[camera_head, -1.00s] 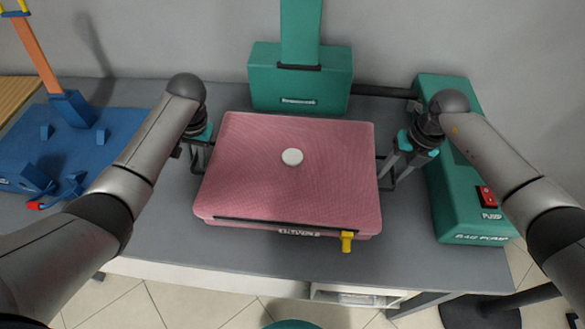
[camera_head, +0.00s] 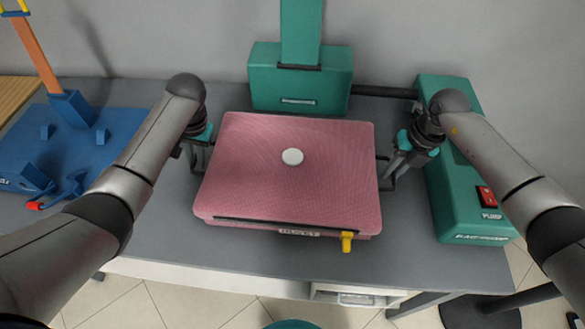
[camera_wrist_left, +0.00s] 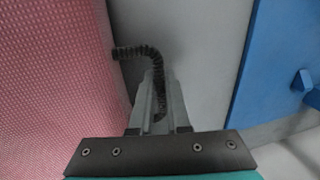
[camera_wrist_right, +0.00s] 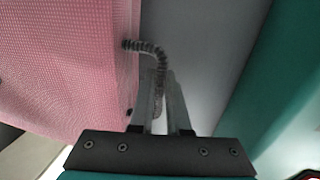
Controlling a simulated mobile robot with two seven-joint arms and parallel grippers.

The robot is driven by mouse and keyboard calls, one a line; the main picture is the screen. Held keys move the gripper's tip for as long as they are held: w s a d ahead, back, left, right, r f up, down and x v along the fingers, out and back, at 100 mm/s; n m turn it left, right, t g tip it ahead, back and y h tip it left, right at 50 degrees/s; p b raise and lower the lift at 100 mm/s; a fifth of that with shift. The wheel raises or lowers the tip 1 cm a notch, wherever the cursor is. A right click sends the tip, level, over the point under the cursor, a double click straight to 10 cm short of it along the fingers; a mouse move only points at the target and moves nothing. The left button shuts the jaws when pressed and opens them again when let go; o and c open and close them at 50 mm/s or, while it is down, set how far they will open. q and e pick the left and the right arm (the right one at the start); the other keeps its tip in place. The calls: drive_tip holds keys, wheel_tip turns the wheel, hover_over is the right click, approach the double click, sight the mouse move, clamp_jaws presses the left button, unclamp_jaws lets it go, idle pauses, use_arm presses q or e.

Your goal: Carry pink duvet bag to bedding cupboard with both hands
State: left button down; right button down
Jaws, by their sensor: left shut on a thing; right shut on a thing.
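The pink duvet bag (camera_head: 290,190) lies flat on the grey table, with a white round cap on top and a yellow tab at its front edge. It also shows in the left wrist view (camera_wrist_left: 55,80) and the right wrist view (camera_wrist_right: 65,60). My left gripper (camera_head: 205,165) is at the bag's left side, shut on the dark ribbed left handle (camera_wrist_left: 140,52). My right gripper (camera_head: 392,172) is at the right side, shut on the dark ribbed right handle (camera_wrist_right: 150,48). I cannot tell whether the bag's underside touches the table. The bedding cupboard is not recognisable in these views.
A green machine (camera_head: 300,90) stands right behind the bag. A green pump box (camera_head: 465,190) with a red switch is close on the right. A blue board (camera_head: 85,150) with blue parts lies on the left. The grey table (camera_head: 300,265) is bare in front.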

use_arm(q)
drive_tip(key=shift+w+r, duration=0.1)
use_arm(e)
drive_tip(key=shift+w+r, duration=0.1)
drive_tip(key=shift+r, duration=0.05)
idle(0.6)
use_arm(q)
drive_tip(key=shift+r, duration=0.1)
